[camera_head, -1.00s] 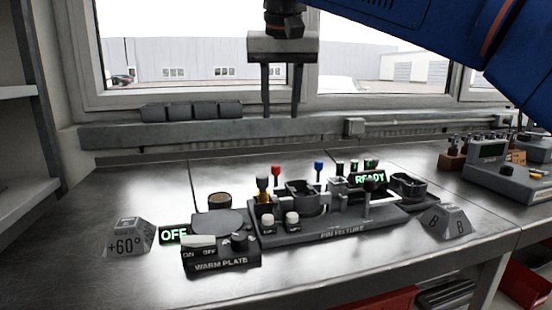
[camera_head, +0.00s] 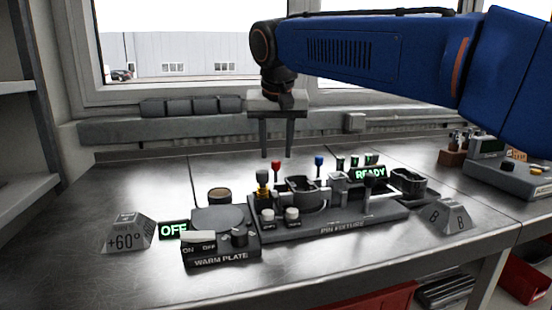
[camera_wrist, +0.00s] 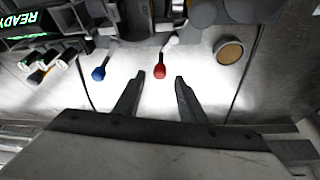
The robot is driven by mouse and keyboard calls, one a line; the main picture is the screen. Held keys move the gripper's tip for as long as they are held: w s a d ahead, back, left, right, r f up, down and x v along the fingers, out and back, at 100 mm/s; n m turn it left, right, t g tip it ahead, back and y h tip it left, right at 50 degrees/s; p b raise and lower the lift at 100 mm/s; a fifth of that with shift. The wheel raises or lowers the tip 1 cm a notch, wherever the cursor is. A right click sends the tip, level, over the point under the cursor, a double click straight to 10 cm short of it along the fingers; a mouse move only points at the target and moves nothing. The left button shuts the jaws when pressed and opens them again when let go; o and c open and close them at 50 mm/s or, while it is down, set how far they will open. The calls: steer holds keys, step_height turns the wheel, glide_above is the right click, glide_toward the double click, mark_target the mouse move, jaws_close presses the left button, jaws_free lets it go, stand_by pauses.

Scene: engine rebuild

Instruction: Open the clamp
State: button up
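The dark pin fixture (camera_head: 340,228) stands on the metal bench, with grey cylindrical fittings and a green READY display (camera_head: 369,173). A red-knobbed lever (camera_head: 276,165) and a blue-knobbed lever (camera_head: 319,160) stand upright at its back. I cannot tell which part is the clamp. My gripper (camera_head: 277,155) is open and empty, pointing down above the back of the fixture, near the red knob. In the wrist view the red knob (camera_wrist: 160,71) shows just beyond and between my fingertips (camera_wrist: 160,80). The blue knob (camera_wrist: 98,73) lies left of them. No contact is visible.
The warm plate (camera_head: 221,258), with an OFF display (camera_head: 173,230), stands left of the fixture. A +60° block (camera_head: 128,233) and a B block (camera_head: 446,217) flank them. The window ledge (camera_head: 200,130) runs behind. The bench's left part is bare.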

mark_target(276, 162)
steer(key=shift+x, duration=1.85)
steer(key=shift+c, duration=0.2)
jaws_close()
steer(key=shift+s+a+n+g+y, duration=0.15)
steer(key=shift+a+n+g+y, duration=0.55)
steer(key=shift+n, duration=1.95)
steer(key=shift+s+a+n+g+y, duration=0.1)
steer(key=shift+a+n+g+y, duration=0.55)
steer(key=shift+n, duration=1.95)
steer(key=shift+s+a+n+g+y, duration=0.15)
steer(key=shift+a+n+g+y, duration=0.55)
steer(key=shift+n, duration=1.95)
steer(key=shift+a, duration=0.15)
